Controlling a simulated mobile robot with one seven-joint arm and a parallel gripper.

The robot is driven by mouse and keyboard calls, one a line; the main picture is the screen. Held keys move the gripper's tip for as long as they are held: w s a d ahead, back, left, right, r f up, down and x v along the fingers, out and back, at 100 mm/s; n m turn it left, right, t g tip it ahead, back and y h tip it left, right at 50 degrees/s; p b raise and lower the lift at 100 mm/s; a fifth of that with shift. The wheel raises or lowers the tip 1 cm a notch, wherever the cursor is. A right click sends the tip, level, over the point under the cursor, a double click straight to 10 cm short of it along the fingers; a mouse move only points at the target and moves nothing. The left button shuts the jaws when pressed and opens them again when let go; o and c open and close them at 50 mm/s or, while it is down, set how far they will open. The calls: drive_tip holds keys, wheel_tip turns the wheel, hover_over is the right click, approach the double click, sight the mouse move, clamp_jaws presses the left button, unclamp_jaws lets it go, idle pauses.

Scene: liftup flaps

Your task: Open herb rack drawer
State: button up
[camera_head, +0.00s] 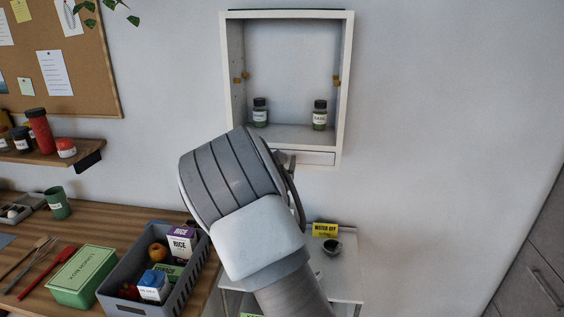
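The white herb rack (348,70) hangs on the wall with an open front and two herb jars inside, a left jar (260,113) and a right jar (320,117). Its narrow white drawer (316,158) is at the bottom edge. The left part of the drawer is behind my arm. The drawer front looks about flush with the rack, though a small gap cannot be ruled out. My gripper (289,170) shows only as a dark sliver beside my wrist, at or just in front of the drawer's left part. Its fingertips are mostly hidden, and contact cannot be seen.
Below the rack stands a small white table (345,285) with a dark cup (332,246) and a yellow sign (325,230). At left, a wooden counter holds a grey crate (190,275) of groceries and a green box (82,278). The wall right of the rack is clear.

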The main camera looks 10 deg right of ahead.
clamp_jaws()
idle(1.3)
